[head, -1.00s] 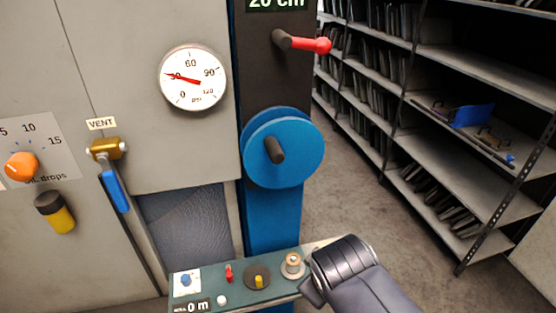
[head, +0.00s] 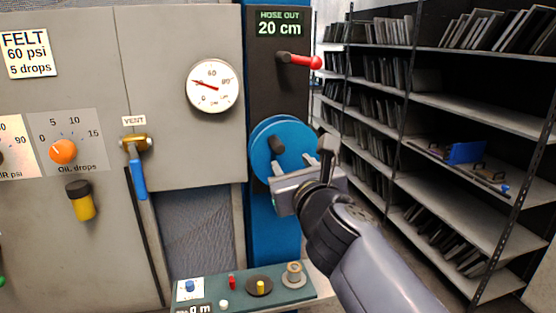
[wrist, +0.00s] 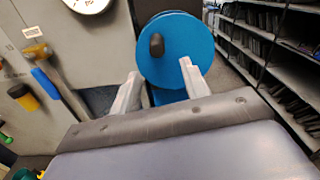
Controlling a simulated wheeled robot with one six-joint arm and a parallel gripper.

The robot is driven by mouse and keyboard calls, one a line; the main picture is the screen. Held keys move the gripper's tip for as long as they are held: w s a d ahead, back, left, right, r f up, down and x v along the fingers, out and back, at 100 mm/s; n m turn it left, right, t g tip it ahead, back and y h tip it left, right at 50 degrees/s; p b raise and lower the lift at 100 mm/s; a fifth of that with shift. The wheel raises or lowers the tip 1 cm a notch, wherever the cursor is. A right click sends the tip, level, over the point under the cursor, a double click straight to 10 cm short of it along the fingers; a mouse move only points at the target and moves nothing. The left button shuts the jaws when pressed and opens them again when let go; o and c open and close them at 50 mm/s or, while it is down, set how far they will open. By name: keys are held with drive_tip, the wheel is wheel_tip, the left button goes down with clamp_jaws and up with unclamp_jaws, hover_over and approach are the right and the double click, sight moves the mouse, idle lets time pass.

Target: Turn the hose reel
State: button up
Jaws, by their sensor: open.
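The blue hose reel (head: 262,143) is a round disc on the blue and black column, with a dark peg handle (head: 277,145) sticking out of its face. My gripper (head: 301,160) is raised in front of the reel's lower right part and covers some of it. In the wrist view the reel (wrist: 185,62) and its dark handle (wrist: 156,45) show ahead of my gripper (wrist: 158,72). The two pale fingers stand apart with nothing between them. The handle lies beyond the fingertips and appears untouched.
A red-tipped lever (head: 300,60) is above the reel, under the "HOSE OUT 20 cm" display (head: 280,24). A gauge (head: 215,86) and a vent valve with blue handle (head: 138,170) are left. A green control panel (head: 240,290) is below. Shelves (head: 470,105) stand right.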

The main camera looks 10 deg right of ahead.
sight(279, 148)
drive_tip(key=shift+n, duration=0.5)
drive_tip(key=w+b, duration=0.1)
drive_tip(key=w, duration=0.4)
drive_tip(key=w+b, duration=0.2)
drive_tip(key=w, duration=0.3)
drive_tip(key=shift+w+a+r, duration=0.2)
drive_tip(key=shift+w, duration=0.15)
drive_tip(key=shift+c, duration=0.4)
clamp_jaws()
